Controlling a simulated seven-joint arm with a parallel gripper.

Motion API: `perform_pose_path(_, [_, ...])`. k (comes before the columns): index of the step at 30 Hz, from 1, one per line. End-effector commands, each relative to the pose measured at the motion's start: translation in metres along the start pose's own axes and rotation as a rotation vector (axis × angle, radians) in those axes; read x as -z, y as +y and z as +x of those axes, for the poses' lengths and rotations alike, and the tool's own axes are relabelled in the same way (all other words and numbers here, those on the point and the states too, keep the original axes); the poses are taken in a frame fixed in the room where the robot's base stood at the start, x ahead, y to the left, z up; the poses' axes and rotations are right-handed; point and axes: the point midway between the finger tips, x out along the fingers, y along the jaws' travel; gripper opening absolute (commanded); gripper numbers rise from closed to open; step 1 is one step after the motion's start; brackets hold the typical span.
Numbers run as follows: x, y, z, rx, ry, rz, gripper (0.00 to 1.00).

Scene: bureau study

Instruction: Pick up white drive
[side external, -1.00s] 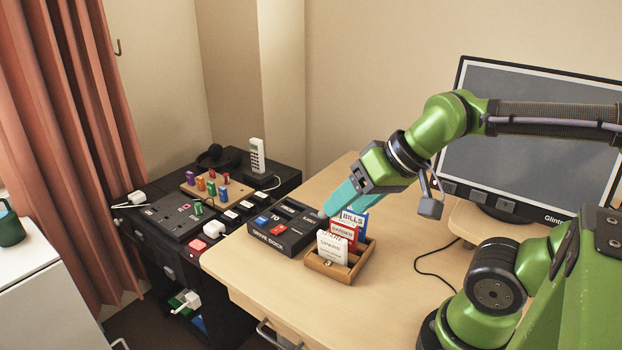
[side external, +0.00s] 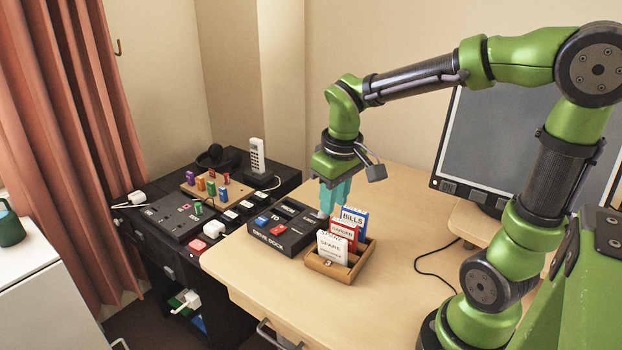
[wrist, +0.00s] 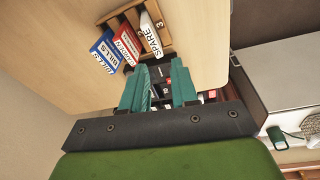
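My gripper (side external: 328,210) points straight down over the right end of the black drive dock (side external: 282,236), just behind the card box. Its teal fingers are apart with a gap between them in the wrist view (wrist: 162,72), and nothing is seen held. The dock carries a blue drive (side external: 262,221) and a red drive (side external: 278,230). A small pale grey-white piece (side external: 320,215) shows at the dock's right end, beside the fingertips. It may be the white drive, but it is too small and partly covered to be sure.
A wooden box (side external: 322,269) with cards marked SPARE, GARDEN and BILLS (side external: 353,217) stands right of the dock, close to the fingers. A monitor (side external: 500,140) stands at right. A black cabinet at left holds a peg board (side external: 216,190) and a phone (side external: 257,156). The front desk is clear.

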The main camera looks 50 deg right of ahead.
Motion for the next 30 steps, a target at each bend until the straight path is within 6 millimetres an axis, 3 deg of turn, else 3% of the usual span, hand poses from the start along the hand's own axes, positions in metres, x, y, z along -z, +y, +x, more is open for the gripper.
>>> perform_pose_path(4, [0.017,0.003,0.003,-0.036,-0.100,-0.152,0.29])
perform_pose_path(8, [0.015,0.005,-0.001,-0.062,-0.126,-0.225,0.29])
perform_pose_path(22, [0.003,0.011,0.090,-0.056,-0.130,-0.231,0.29])
perform_pose_path(30, [0.001,0.012,0.114,-0.057,-0.125,-0.229,0.29])
